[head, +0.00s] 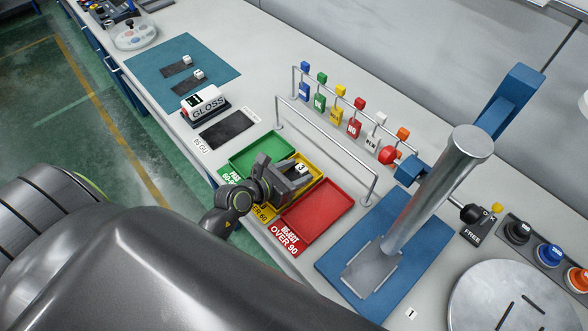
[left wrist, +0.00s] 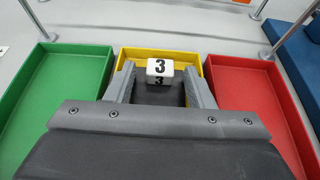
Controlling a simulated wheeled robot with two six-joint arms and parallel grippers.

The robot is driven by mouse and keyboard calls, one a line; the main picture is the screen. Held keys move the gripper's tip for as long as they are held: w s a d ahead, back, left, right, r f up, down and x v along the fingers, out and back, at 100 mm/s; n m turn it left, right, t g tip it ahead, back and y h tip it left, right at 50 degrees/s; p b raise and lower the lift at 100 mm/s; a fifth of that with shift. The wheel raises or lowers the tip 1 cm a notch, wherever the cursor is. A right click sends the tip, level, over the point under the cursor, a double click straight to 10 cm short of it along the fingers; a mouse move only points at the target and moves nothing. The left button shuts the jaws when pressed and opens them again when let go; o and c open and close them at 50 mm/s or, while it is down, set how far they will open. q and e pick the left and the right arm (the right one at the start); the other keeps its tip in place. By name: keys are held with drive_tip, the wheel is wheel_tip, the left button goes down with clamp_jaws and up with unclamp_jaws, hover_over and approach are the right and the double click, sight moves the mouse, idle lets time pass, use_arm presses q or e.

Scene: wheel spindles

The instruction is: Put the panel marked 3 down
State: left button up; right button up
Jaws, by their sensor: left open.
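The panel marked 3 is a dark plate with a white block numbered 3 (head: 301,168); the block also shows in the left wrist view (left wrist: 160,70). It is at the yellow tray (head: 318,186), the middle one of three. My left gripper (head: 287,173) is over this tray, its jaws open, with a finger on each side of the panel in the left wrist view. The gripper hides part of the panel and tray, so I cannot tell whether the panel lies flat on the tray's floor. My right gripper is not in view.
A green tray (head: 247,155) and a red tray (head: 318,212) flank the yellow one. A metal rail (head: 325,148) runs behind them. A metal post (head: 440,190) stands right.

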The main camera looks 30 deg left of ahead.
use_arm(q)
drive_tip(key=shift+r, duration=0.15)
drive_tip(key=b+v, duration=0.1)
drive_tip(key=v, duration=0.9)
drive_tip(key=shift+s+a, duration=0.2)
drive_tip(key=shift+s, duration=0.2)
drive_tip(key=shift+s+a+r, duration=0.15)
drive_tip(key=shift+s+r, duration=0.15)
drive_tip(key=shift+s, duration=0.2)
